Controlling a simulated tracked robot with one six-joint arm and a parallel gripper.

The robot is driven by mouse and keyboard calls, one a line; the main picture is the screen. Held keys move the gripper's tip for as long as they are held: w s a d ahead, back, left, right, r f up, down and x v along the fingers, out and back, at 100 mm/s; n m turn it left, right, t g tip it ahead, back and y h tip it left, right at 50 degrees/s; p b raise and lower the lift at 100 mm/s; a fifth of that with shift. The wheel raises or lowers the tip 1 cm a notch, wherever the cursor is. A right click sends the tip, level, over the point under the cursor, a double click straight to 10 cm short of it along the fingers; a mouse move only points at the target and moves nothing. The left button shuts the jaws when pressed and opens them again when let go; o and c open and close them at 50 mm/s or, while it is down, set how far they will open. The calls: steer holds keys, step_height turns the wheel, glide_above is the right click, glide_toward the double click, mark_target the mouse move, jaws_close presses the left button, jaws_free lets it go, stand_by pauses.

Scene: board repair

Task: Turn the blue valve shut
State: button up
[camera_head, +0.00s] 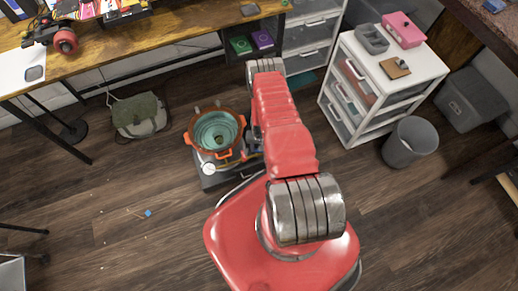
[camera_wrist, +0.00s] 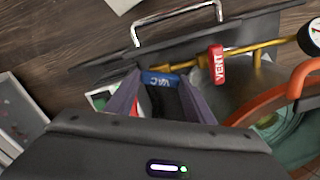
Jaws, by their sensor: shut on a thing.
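The blue valve handle (camera_wrist: 161,79), lettered VAC, shows in the wrist view at the left end of a brass pipe (camera_wrist: 262,47). It lies between the two fingers of my gripper (camera_wrist: 160,88), which are shut on it. The handle runs roughly left to right in the picture; fingers hide part of it and the valve body. A red handle lettered VENT (camera_wrist: 217,65) stands to its right on the same pipe. In the head view the pump unit with its orange-rimmed pot (camera_head: 216,132) is on the floor; my arm hides the blue valve and gripper there.
A pressure gauge (camera_wrist: 314,35) sits at the pipe's right end. A metal carry handle (camera_wrist: 178,17) rises beyond the pipe. A green bag (camera_head: 140,115) lies left of the pump. A white drawer unit (camera_head: 383,85) and a grey bin (camera_head: 410,142) stand right. Floor at left is mostly clear.

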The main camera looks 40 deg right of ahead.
steer(key=m, duration=0.6)
steer(key=shift+w+d, duration=0.15)
steer(key=m, duration=0.7)
stand_by(0.5)
steer(key=o, duration=1.1)
steer(key=shift+c, duration=0.2)
steer(key=shift+r, duration=0.1)
step_height(320, 180, up, 14)
steer(key=shift+f, duration=0.25)
stand_by(0.4)
